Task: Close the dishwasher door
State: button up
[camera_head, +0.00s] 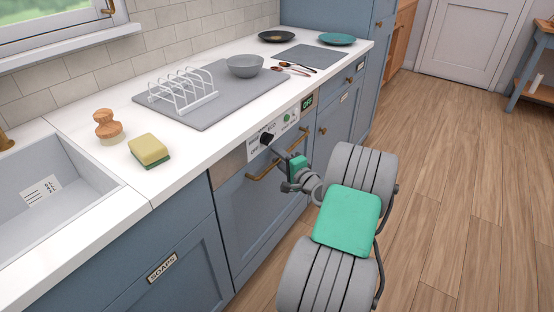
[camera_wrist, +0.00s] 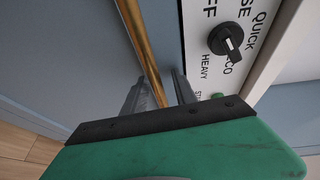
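The dishwasher door (camera_head: 265,205) is a blue panel below a white control strip, and it looks upright and about flush with the cabinet fronts. A brass bar handle (camera_head: 262,171) runs along its top; it also shows in the wrist view (camera_wrist: 133,30). My gripper (camera_head: 277,153) is at the handle, just below the black knob (camera_head: 266,138). In the wrist view my gripper's two grey fingers (camera_wrist: 160,92) stand apart, with the bar's near end running in between them. Whether a finger touches the bar cannot be told. My arm hides part of the door's right side.
The white counter (camera_head: 185,148) above holds a grey mat with a rack and bowl, a sponge (camera_head: 149,150) and a brush. The sink (camera_head: 50,195) is at left. A drawer front labelled soaps (camera_head: 165,270) adjoins the door. The wooden floor (camera_head: 440,200) at right is clear.

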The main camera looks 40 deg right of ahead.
jog(key=shift+s, duration=0.15)
jog(key=s+a, duration=0.1)
jog(key=s, duration=0.6)
jog(key=shift+s+r+p, duration=0.2)
jog(key=shift+r+p, duration=0.15)
jog(key=shift+p, duration=0.05)
